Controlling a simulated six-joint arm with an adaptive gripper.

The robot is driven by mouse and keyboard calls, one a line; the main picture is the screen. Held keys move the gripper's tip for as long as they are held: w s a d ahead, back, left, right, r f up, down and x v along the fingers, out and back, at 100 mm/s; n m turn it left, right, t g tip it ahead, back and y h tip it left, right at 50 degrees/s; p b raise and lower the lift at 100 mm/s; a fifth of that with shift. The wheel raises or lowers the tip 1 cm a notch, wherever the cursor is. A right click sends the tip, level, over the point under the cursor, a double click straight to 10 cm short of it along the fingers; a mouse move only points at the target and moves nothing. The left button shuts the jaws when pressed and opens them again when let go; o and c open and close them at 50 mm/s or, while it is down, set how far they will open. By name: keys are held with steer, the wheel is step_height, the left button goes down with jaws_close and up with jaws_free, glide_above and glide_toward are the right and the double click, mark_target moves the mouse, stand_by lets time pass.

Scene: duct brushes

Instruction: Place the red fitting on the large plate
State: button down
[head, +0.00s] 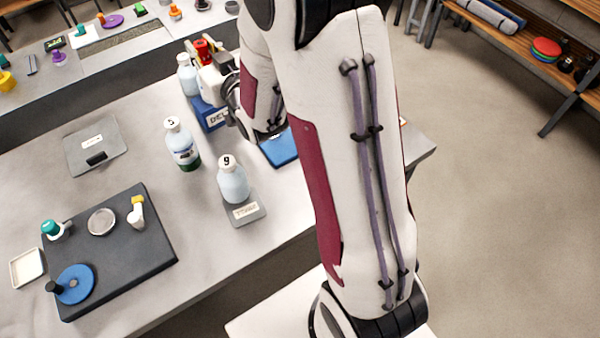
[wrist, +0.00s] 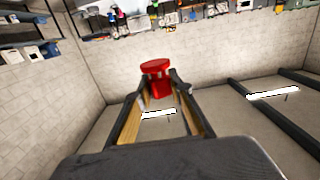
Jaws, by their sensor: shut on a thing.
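The red fitting (head: 203,47) is at the top middle of the head view, above the far part of the bench. In the wrist view it shows as a red piece with a round, wide top (wrist: 155,66), between the fingertips. My gripper (wrist: 157,84) is shut on it; in the head view my gripper (head: 207,66) is partly hidden by my arm. The large dark plate (head: 125,265) lies at the lower left of the bench, apart from the gripper. A smaller grey plate (head: 85,140) with a label lies behind it. The frames do not name either plate.
A teal-topped fitting (head: 50,228), a yellow-topped white fitting (head: 137,212), a round metal disc (head: 102,222) and a blue disc (head: 75,284) occupy the dark plate. Bottles (head: 183,145) (head: 232,180) stand between it and my arm. A blue bin (head: 210,117) is near the gripper.

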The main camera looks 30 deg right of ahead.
steer(key=s+d+r+y, duration=0.1)
steer(key=s+d, duration=0.2)
steer(key=d, duration=0.4)
steer(key=s+d+r+n, duration=0.1)
steer(key=s+d, duration=0.2)
steer(key=d, duration=0.3)
steer(key=s+d+r+y, duration=0.1)
steer(key=s+d, duration=0.3)
steer(key=d, duration=0.3)
steer(key=s+d+f+n+y, duration=0.1)
steer(key=s+d, duration=0.2)
steer(key=s, duration=0.4)
steer(key=s+d+n+y, duration=0.1)
steer(key=s+d, duration=0.3)
steer(key=s, duration=0.3)
steer(key=s+a+f+n+g+y, duration=0.1)
steer(key=s+a, duration=0.1)
steer(key=s, duration=1.2)
steer(key=s+a+f+y, duration=0.1)
steer(key=s+a+f, duration=0.15)
steer(key=s, duration=1.25)
step_height(320, 180, down, 24)
steer(key=shift+w, duration=0.25)
steer(key=shift+a, duration=0.1)
steer(key=x, duration=1.9)
steer(key=r+x, duration=0.1)
steer(key=x, duration=0.8)
steer(key=shift+a, duration=0.3)
